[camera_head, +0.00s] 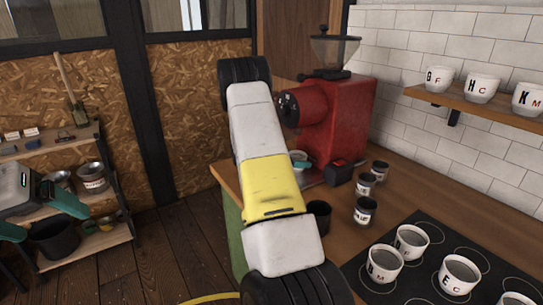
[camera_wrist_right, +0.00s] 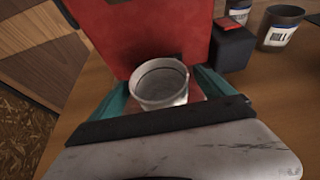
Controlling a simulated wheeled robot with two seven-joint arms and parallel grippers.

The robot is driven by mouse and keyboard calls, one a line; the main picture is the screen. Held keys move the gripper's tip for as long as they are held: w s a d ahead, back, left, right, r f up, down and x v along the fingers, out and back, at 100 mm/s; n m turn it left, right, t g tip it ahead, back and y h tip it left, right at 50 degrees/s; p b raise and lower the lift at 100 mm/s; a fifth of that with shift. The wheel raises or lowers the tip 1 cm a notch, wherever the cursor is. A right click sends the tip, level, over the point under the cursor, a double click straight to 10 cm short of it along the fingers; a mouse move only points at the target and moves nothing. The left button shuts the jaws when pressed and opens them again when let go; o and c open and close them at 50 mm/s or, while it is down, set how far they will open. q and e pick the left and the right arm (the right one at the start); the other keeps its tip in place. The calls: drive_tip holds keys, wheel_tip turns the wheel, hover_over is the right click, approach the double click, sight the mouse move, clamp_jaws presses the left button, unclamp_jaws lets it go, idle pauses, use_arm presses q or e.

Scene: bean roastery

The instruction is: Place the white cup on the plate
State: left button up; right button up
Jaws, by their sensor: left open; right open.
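A small white cup (camera_wrist_right: 158,88) stands upright at the foot of the red grinder in the right wrist view. In the head view only a bit of the cup (camera_head: 299,155) shows beside the grinder. My right gripper (camera_wrist_right: 168,92) is open, with one teal finger on each side of the cup; I cannot tell if they touch it. In the head view my right arm hides most of that gripper. My left gripper (camera_head: 58,227) is open and empty at the far left, in front of the shelf. I cannot make out a plate for certain.
The red grinder (camera_head: 338,120) stands on the wooden counter (camera_head: 410,190). Dark labelled tins (camera_head: 364,210) stand right of it. Several white lettered cups (camera_head: 411,240) stand on a black mat (camera_head: 432,288). More cups line the wall shelf (camera_head: 470,98). A shelving unit (camera_head: 100,158) stands left.

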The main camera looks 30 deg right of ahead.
drive_tip(key=v, duration=1.1)
drive_tip(key=shift+a, duration=0.2)
drive_tip(key=s+a+r+m+t+y, duration=0.2)
drive_tip(key=s+a+r+m+y, duration=0.5)
drive_tip(key=s+a, duration=0.7)
drive_tip(key=s+a+r+m+t+y, duration=0.3)
drive_tip(key=s+a+r+m+y, duration=0.5)
drive_tip(key=s+a+r+m, duration=0.3)
drive_tip(key=s+a, duration=0.2)
drive_tip(key=s, duration=0.2)
drive_tip(key=shift+a+r+y, duration=0.2)
drive_tip(key=shift+a+y, duration=0.1)
drive_tip(key=shift+a, duration=0.1)
